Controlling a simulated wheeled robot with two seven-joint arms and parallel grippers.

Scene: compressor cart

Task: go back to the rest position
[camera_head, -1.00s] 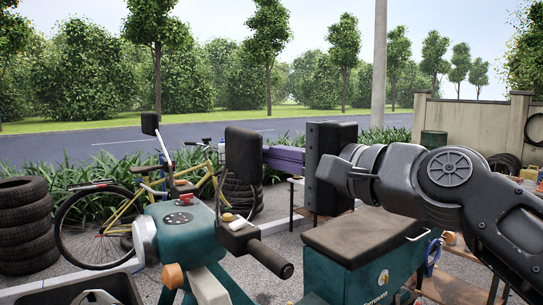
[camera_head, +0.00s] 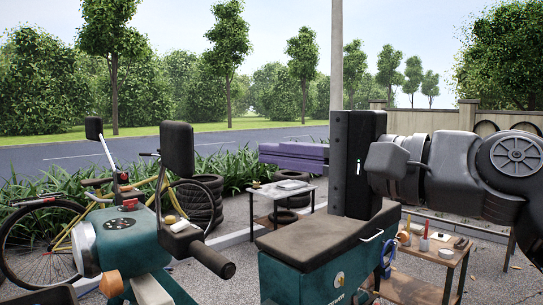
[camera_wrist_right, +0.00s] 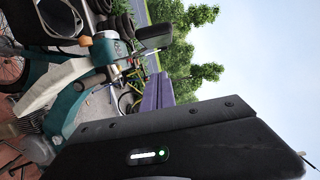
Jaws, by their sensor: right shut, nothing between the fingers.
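My right gripper (camera_head: 263,153) is held up in the air at the centre of the head view, with its arm coming in from the right. Its purple fingers point left and lie together, with nothing between them. The fingers also show in the right wrist view (camera_wrist_right: 157,92), past the black gripper body. In the head view the gripper is seen above and behind the dark padded seat (camera_head: 327,232) of the teal vehicle. My left gripper is in neither view.
The teal vehicle's handlebar grip (camera_head: 212,258) and mirrors stand at left front. A bicycle (camera_head: 45,255) and stacked tyres (camera_head: 202,203) are behind. A small table (camera_head: 275,193) stands beyond the gripper. A wooden table (camera_head: 440,257) with tools stands below my arm.

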